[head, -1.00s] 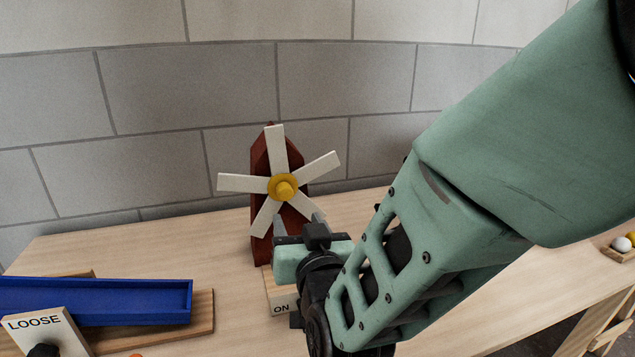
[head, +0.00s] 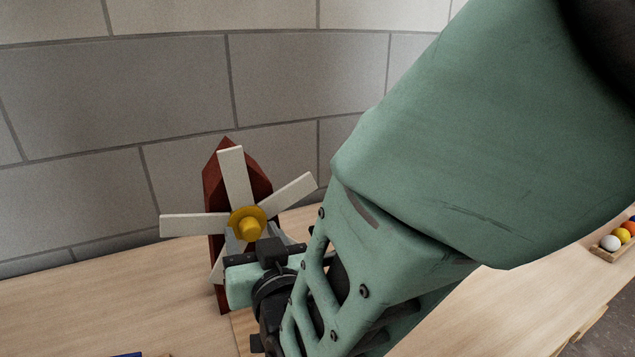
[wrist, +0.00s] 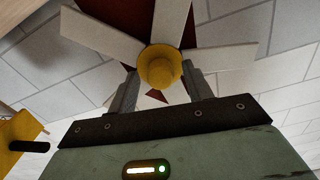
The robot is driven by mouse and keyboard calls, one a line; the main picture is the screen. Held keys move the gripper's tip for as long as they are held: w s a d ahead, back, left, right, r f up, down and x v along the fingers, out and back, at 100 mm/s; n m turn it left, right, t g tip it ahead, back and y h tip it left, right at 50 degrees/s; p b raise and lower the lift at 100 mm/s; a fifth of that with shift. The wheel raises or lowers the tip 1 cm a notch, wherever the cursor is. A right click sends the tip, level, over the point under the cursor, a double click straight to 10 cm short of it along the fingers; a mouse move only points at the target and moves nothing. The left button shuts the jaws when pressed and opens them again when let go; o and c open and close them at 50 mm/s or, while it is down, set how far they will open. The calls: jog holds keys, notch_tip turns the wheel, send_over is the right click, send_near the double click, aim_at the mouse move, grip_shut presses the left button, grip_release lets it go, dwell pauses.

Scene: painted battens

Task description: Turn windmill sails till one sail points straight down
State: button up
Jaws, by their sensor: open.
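The windmill has a dark red body (head: 216,190), white sails and a yellow hub (head: 249,223). In the head view one sail (head: 236,177) points up and slightly left, one points left and one points up to the right. A lower-left sail shows partly behind my gripper; the lower-right side is hidden by it. My gripper (wrist: 160,88) is open in front of the windmill, just below the hub. In the wrist view its two fingers stand either side of the yellow hub (wrist: 160,68), with a gap between them. I cannot tell whether a finger touches a sail.
A pale wooden table (head: 110,300) carries the windmill, with free room to its left. A grey block wall (head: 300,80) stands close behind. A small tray of coloured balls (head: 619,240) lies at the far right. A yellow thing (wrist: 18,130) shows at left in the wrist view.

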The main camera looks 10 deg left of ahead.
grip_shut()
jog(key=n+p, duration=0.1)
jog(key=n, duration=0.2)
jog(key=shift+r+p, duration=0.1)
jog(key=shift+p, duration=0.3)
jog(key=shift+n+p, duration=0.5)
jog(key=shift+n, duration=0.9)
grip_release()
